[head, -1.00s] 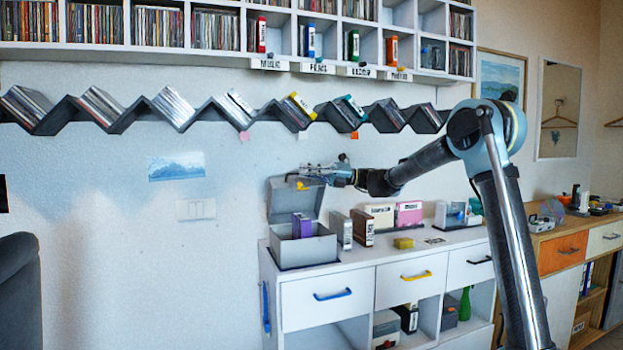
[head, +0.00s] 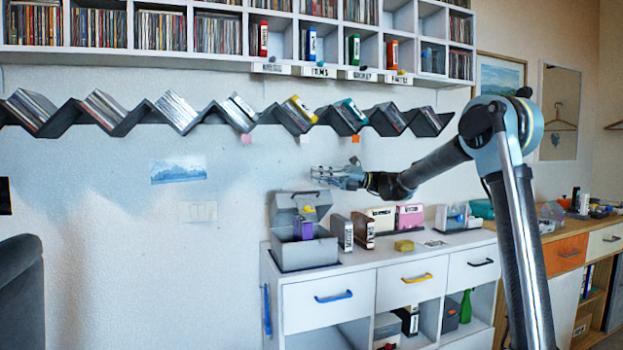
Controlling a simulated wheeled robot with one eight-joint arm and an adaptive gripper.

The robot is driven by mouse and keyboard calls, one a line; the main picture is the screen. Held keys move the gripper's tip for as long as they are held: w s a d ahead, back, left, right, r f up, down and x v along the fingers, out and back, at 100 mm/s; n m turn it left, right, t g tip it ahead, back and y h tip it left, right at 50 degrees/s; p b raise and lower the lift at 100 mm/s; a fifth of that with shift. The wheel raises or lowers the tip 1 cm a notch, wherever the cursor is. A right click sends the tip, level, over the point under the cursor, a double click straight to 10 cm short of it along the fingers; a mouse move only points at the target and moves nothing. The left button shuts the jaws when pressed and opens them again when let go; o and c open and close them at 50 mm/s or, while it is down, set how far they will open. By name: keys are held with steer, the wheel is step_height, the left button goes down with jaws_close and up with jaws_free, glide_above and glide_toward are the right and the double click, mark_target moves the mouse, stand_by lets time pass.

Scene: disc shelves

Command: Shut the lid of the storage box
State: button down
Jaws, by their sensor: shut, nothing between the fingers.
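The grey storage box (head: 308,255) stands at the left end of the white cabinet top. A purple case (head: 303,231) shows in the gap between lid and box. My gripper (head: 318,174) is shut and empty. It is above the lid and slightly right of its middle, and appears apart from it.
Dark and brown cases (head: 362,230) stand just right of the box, with white and pink boxes (head: 410,216) beyond. A small yellow block (head: 404,245) lies on the cabinet top (head: 450,240). A zigzag shelf (head: 210,113) of discs hangs above.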

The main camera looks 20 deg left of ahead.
steer(key=d+r+v, duration=0.1)
steer(key=v, duration=0.6)
steer(key=s+d+f+n+t+h, duration=0.4)
steer(key=s+d+f+n, duration=0.3)
steer(key=s+d+f, duration=0.3)
steer(key=s+d+f+n+t+h, duration=0.4)
steer(key=s+d+f+n+h, duration=0.3)
steer(key=s+d+f, duration=0.4)
steer(key=s+d+f+n+t+h, duration=0.4)
steer(key=s+d+f+n+h, duration=0.2)
steer(key=d+f, duration=1.2)
steer(key=s+d+n, duration=0.2)
steer(key=s+d, duration=0.2)
steer(key=d, duration=0.4)
steer(key=shift+s+d, duration=0.3)
steer(key=shift+d, duration=0.1)
